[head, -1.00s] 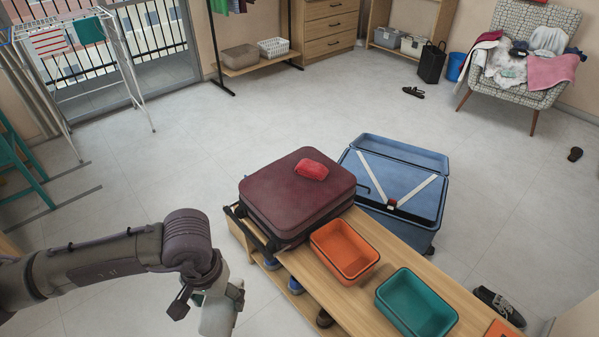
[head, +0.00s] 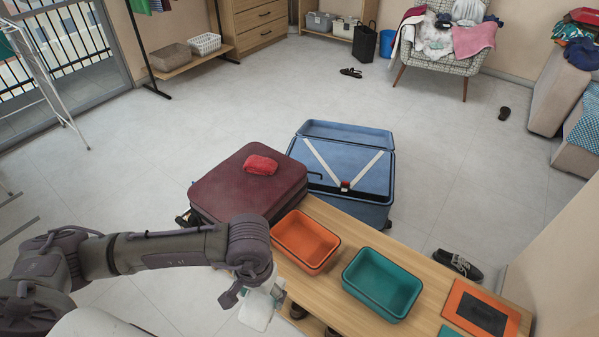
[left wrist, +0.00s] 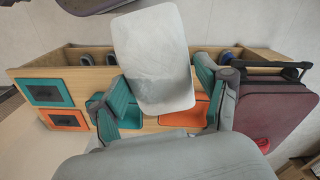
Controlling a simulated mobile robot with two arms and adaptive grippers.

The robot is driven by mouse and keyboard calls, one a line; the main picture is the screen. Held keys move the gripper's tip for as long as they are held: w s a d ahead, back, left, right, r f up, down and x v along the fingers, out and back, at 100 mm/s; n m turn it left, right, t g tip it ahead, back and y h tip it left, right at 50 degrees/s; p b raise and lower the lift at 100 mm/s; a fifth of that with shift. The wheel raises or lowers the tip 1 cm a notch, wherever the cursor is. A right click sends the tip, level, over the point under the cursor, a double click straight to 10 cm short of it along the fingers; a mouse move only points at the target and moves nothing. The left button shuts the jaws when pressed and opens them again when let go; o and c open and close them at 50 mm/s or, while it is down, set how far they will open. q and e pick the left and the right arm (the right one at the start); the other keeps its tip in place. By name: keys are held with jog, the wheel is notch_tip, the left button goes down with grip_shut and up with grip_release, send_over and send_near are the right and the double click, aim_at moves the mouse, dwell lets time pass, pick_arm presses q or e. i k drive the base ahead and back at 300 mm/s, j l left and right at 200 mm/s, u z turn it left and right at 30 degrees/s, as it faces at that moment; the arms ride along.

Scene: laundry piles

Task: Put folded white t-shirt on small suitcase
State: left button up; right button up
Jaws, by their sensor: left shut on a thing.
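A folded white t-shirt (left wrist: 152,60) shows in the left wrist view as a flat, rounded panel between the fingers of my left gripper (left wrist: 165,100). In the head view my left gripper (head: 264,292) is shut on the t-shirt (head: 256,314), which hangs by the bench's near edge, partly hidden by the gripper. A closed burgundy suitcase (head: 225,190) lies flat at the bench's left end, beyond the gripper; it also shows at right in the left wrist view (left wrist: 270,108). A larger blue suitcase (head: 345,200) stands open behind the bench. My right gripper is not in view.
A red folded cloth (head: 261,165) lies on the burgundy suitcase, leaving most of its top bare. An orange bin (head: 304,262) and a teal bin (head: 381,303) stand on the wooden bench (head: 418,268). Shoes (head: 458,264) lie on the floor behind it.

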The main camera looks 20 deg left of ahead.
aim_at(235, 190)
jog(key=i+j+z, duration=0.1)
jog(key=j+z, duration=0.25)
jog(key=j, duration=0.4)
jog(key=j+z, duration=0.35)
jog(key=j, duration=0.35)
jog(key=k+j+z, duration=0.15)
jog(key=j+z, duration=0.25)
jog(key=j, duration=0.35)
